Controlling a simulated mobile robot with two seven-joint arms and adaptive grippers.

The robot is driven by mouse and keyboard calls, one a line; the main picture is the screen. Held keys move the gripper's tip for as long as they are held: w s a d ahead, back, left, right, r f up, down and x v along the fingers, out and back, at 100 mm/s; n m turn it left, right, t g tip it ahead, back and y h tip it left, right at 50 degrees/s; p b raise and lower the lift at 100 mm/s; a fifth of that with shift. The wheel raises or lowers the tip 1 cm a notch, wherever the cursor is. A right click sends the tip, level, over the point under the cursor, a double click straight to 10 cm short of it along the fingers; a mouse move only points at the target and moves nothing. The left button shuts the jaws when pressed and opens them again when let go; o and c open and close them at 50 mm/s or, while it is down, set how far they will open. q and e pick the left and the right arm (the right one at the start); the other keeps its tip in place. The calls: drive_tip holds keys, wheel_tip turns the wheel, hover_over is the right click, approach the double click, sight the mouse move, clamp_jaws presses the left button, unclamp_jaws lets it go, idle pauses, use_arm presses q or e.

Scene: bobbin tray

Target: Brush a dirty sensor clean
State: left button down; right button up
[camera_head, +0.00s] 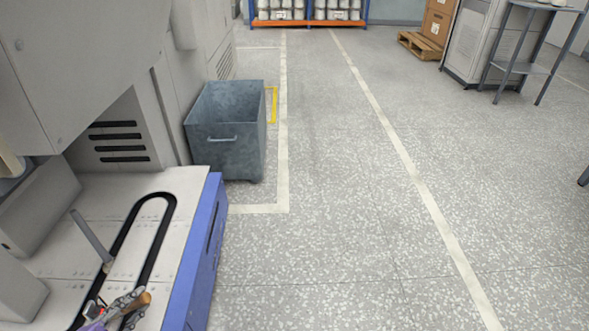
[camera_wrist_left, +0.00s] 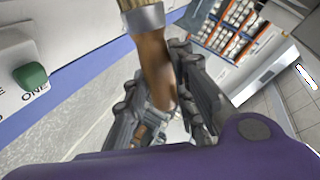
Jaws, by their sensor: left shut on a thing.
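My left gripper (camera_head: 125,306) is at the bottom left of the head view, over the pale machine top with the black oval track. It is shut on the wooden handle of a brush (camera_head: 141,300). In the left wrist view the gripper (camera_wrist_left: 165,95) closes around the brown handle of the brush (camera_wrist_left: 152,57). A metal band and the start of tan bristles show at the top edge; the rest of the bristles is cut off. I cannot make out a sensor in either view. My right gripper is not in view.
The machine (camera_head: 180,192) has a blue front edge and a thin grey rod (camera_head: 90,236) standing near the track. A grey metal bin (camera_head: 228,150) stands beyond it. The wrist view shows a green button (camera_wrist_left: 30,76).

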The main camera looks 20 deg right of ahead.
sight(147, 304)
use_arm(q)
drive_tip(key=shift+w+d, duration=0.1)
drive_tip(key=shift+w, duration=0.1)
drive_tip(key=shift+s+d+r+p, duration=0.1)
drive_tip(key=shift+s+d+p, duration=0.2)
drive_tip(key=shift+d+p, duration=0.35)
drive_tip(key=shift+s+d+r+p, duration=0.1)
drive_tip(key=shift+s+d+p, duration=0.2)
drive_tip(key=shift+d, duration=0.6)
drive_tip(key=shift+s+d+f+p, duration=0.1)
drive_tip(key=shift+s+d+p, duration=0.15)
drive_tip(key=shift+d, duration=0.4)
drive_tip(key=shift+s+d+f+p, duration=0.1)
drive_tip(key=shift+s+d+p, duration=0.15)
drive_tip(key=shift+d, duration=0.35)
drive_tip(key=shift+d, duration=0.1)
drive_tip(key=d, duration=0.1)
drive_tip(key=s+d+p, duration=0.1)
drive_tip(key=shift+d, duration=0.3)
